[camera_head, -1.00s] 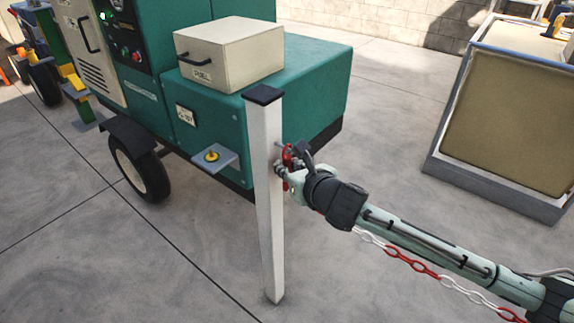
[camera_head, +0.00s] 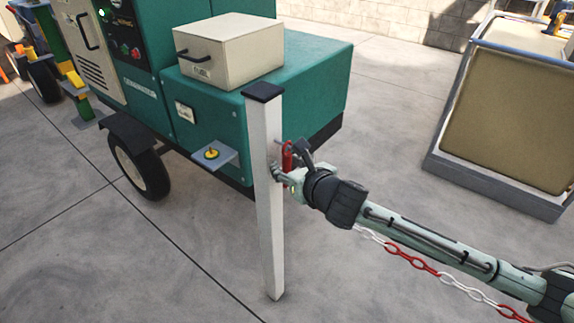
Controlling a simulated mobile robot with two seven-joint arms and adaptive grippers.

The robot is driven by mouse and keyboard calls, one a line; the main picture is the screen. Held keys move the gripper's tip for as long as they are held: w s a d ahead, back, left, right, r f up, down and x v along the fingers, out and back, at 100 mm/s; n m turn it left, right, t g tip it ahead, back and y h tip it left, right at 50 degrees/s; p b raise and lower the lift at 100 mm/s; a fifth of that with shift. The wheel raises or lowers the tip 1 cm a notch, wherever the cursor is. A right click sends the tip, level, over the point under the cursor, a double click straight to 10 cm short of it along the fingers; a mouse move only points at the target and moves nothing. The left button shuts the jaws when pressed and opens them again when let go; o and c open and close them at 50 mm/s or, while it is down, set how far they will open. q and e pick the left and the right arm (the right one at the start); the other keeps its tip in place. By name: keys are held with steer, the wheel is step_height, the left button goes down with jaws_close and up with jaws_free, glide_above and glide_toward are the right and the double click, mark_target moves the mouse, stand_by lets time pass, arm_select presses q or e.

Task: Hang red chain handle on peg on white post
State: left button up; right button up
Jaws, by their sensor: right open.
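The white post (camera_head: 270,220) with a dark cap stands upright in the middle of the head view. The red chain handle (camera_head: 287,155) is upright beside the post's right face, near its upper part, where the peg (camera_head: 278,143) shows as a small grey bit. I cannot tell whether the handle hangs on the peg. My right gripper (camera_head: 282,174) is open just below the handle, close to the post. The red and white chain (camera_head: 420,263) hangs below my right arm toward the lower right. My left gripper is not in view.
A teal generator cart (camera_head: 300,100) with a cream fuel box (camera_head: 230,55) stands behind the post. A small shelf with a yellow knob (camera_head: 211,154) juts out left of the post. A tan-panelled container (camera_head: 515,110) stands at the right. The concrete floor between is clear.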

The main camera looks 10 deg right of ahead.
steer(key=shift+r, duration=0.15)
steer(key=v, duration=1.2)
steer(key=d+f+m+g+h, duration=0.2)
steer(key=d+f+m, duration=0.2)
steer(key=f+m, duration=0.7)
steer(key=d+f+m+g+h, duration=0.25)
steer(key=d+f+m, duration=0.25)
steer(key=f+m, duration=0.65)
steer(key=s+d+f+m+g, duration=0.2)
steer(key=s+f+m+g, duration=0.4)
steer(key=s+f+m, duration=0.7)
steer(key=s+f, duration=0.9)
steer(key=f, duration=0.1)
steer(key=shift+s+d+f+m+y, duration=0.15)
steer(key=shift+d+f+m+y, duration=0.2)
steer(key=shift+f, duration=0.05)
steer(key=shift+g, duration=0.25)
